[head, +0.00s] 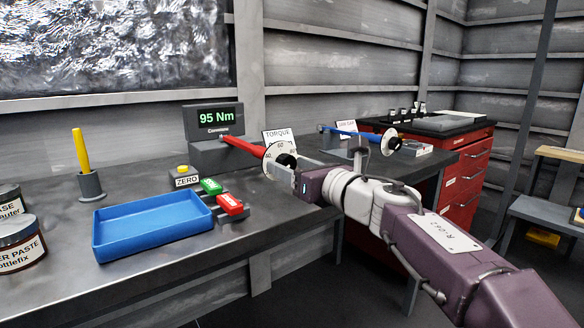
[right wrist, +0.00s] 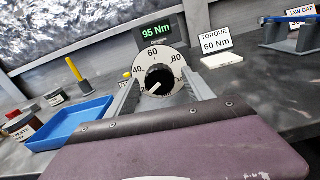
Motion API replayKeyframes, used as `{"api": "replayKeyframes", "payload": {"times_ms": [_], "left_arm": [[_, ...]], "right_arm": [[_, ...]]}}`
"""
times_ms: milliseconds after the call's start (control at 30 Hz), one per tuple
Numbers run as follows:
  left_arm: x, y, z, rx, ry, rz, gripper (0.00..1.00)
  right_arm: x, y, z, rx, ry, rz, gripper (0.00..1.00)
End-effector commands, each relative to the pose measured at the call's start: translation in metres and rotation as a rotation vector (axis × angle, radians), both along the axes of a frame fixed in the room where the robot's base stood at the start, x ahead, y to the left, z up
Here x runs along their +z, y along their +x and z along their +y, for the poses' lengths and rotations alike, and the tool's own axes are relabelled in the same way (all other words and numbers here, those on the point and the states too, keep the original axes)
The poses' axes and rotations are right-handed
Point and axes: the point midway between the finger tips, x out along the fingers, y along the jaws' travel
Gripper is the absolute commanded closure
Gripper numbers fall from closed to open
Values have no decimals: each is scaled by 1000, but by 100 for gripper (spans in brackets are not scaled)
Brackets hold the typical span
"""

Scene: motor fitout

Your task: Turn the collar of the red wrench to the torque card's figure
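The red wrench (head: 244,146) lies with one end at the grey block under a display (head: 215,118) reading 95 Nm. Its near end carries a white numbered dial (right wrist: 157,60) around a black collar (right wrist: 155,74) with a white mark. The torque card (right wrist: 215,42) reads 60 Nm. My right gripper (head: 282,178) is at the dial end of the wrench. In the right wrist view its fingers stand apart, one on each side of the collar; contact cannot be told. My left gripper is not in view.
A yellow-handled tool (head: 81,150) stands in a holder. A blue tool (head: 350,132) lies beyond, near the red cabinet (head: 466,172).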

Motion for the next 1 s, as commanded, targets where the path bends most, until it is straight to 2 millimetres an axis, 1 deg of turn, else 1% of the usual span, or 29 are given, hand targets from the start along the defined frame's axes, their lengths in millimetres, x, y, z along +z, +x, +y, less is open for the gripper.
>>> {"api": "replayKeyframes", "payload": {"times_ms": [33, 67, 100, 167, 200, 367, 567, 767, 1000], "left_arm": [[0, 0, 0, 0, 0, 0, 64], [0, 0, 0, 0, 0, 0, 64], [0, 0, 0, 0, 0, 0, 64], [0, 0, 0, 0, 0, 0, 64], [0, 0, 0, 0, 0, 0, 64], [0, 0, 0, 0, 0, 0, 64], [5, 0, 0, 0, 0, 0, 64], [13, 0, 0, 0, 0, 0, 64], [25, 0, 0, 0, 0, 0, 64]], "right_arm": [[0, 0, 0, 0, 0, 0, 53], [0, 0, 0, 0, 0, 0, 61], [0, 0, 0, 0, 0, 0, 72], [0, 0, 0, 0, 0, 0, 89], [0, 0, 0, 0, 0, 0, 100], [0, 0, 0, 0, 5, 4, 100], [2, 0, 0, 0, 52, 38, 100], [3, 0, 0, 0, 165, 120, 100], [3, -1, 0, 0, 346, 252, 100]]}}
